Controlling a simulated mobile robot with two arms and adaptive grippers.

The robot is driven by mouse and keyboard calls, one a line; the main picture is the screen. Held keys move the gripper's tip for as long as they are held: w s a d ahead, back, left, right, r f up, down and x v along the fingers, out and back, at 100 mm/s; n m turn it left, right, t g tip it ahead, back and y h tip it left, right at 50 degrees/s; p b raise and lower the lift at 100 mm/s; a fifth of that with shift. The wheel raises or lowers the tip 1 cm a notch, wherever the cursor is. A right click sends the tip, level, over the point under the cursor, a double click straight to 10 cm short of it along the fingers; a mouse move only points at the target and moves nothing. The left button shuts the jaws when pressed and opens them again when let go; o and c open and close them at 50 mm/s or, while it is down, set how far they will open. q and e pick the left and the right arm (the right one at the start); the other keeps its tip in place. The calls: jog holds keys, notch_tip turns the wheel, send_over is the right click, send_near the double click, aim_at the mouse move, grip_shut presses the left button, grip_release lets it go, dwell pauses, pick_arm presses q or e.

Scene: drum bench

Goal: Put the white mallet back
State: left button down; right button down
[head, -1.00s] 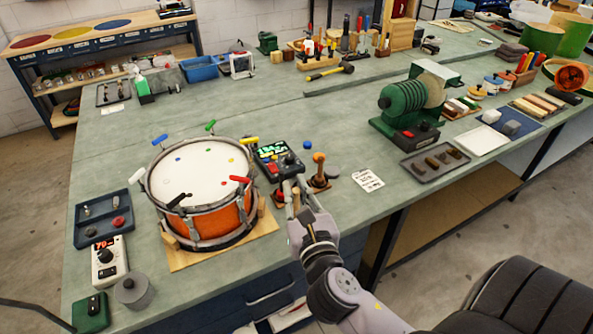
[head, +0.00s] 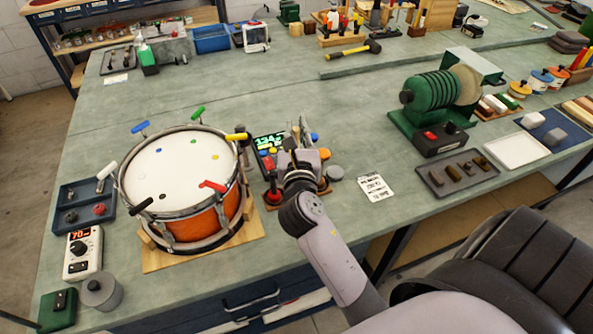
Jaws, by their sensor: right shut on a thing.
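My right gripper (head: 300,140) is past the drum's right side, over the small control panel (head: 268,148). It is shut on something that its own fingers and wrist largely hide. I cannot make out whether that is the white mallet. The orange drum (head: 205,222) with a white head stands on a wooden board. Coloured handles stick out around its rim; a white one (head: 107,168) is at its left. My left gripper is not in view.
A red-knobbed lever (head: 272,186) and an orange knob stand close to the right gripper. A paper card (head: 374,187), a green coil machine (head: 435,88) and a dark tray (head: 460,170) are further right. A blue tray (head: 75,215) is left of the drum.

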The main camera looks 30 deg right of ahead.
jog(key=f+b, duration=0.1)
jog(key=f, duration=0.3)
jog(key=f+b, duration=0.1)
jog(key=f, duration=0.2)
jog(key=shift+d+f, duration=0.2)
jog(key=shift+f, duration=0.4)
notch_tip(320, 180, down, 4)
jog(key=shift+f+b, duration=0.1)
jog(key=shift+b, duration=0.85)
jog(key=shift+f, duration=0.2)
jog(key=c, duration=1.6)
grip_release()
